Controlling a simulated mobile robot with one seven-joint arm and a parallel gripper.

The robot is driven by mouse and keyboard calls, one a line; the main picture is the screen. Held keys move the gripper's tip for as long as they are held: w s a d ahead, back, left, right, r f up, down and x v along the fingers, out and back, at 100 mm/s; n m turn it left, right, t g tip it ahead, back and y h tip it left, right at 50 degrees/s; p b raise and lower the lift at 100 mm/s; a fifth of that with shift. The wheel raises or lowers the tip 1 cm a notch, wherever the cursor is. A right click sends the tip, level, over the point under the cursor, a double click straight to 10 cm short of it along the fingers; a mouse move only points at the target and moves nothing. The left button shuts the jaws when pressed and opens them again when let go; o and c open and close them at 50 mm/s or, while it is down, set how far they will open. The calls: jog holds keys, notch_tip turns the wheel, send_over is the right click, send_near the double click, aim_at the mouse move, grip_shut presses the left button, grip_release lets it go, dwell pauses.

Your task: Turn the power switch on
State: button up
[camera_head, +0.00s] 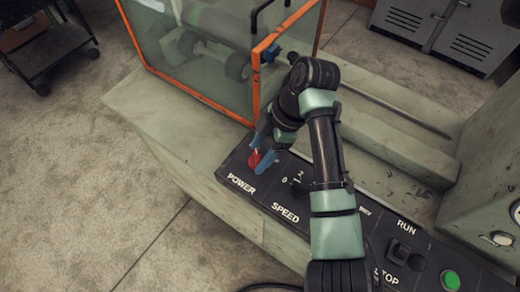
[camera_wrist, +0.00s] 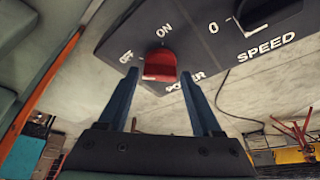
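The power switch is a red knob (camera_wrist: 160,66) on a dark control panel (camera_head: 236,178), with OFF and ON printed beside it in the wrist view. In the head view the red knob (camera_head: 254,158) shows just above the word POWER, partly covered by my gripper. My gripper (camera_wrist: 159,74) has two blue fingers, one on each side of the knob. Small gaps show between the fingers and the knob, so it is open and not clamped on it. It also shows in the head view (camera_head: 259,158). I cannot tell clearly which mark the knob points to.
The SPEED dial (camera_head: 299,187) sits close to the right of the power switch. Farther right are the RUN switch (camera_head: 398,252) and a green button (camera_head: 450,280). An orange-framed glass guard (camera_head: 200,60) stands just behind my gripper. Open floor lies at the left.

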grip_shut()
jog(key=shift+r+p, duration=0.1)
jog(key=shift+p, duration=0.25)
jog(key=m+t+p, duration=0.1)
jog(key=m+p, duration=0.2)
jog(key=shift+s+r, duration=0.15)
jog(key=m+t+p, duration=0.1)
jog(key=m+p, duration=0.2)
jog(key=m+t+p, duration=0.1)
jog(key=m+p, duration=0.2)
jog(key=shift+s+a+h, duration=0.15)
jog(key=shift+h, duration=0.25)
jog(key=m+t+h+p, duration=0.1)
jog(key=m+p, duration=0.2)
jog(key=m, duration=0.1)
jog(key=shift+m+p, duration=0.4)
jog(key=shift+a+f+m+t+h+p, duration=0.1)
jog(key=shift+m+t+h+p, duration=0.35)
jog(key=shift+m, duration=0.6)
jog(key=shift+f+m+t+h+p, duration=0.15)
jog(key=shift+m+h+p, duration=0.3)
jog(key=shift+m+p, duration=0.45)
jog(key=shift+m, duration=0.25)
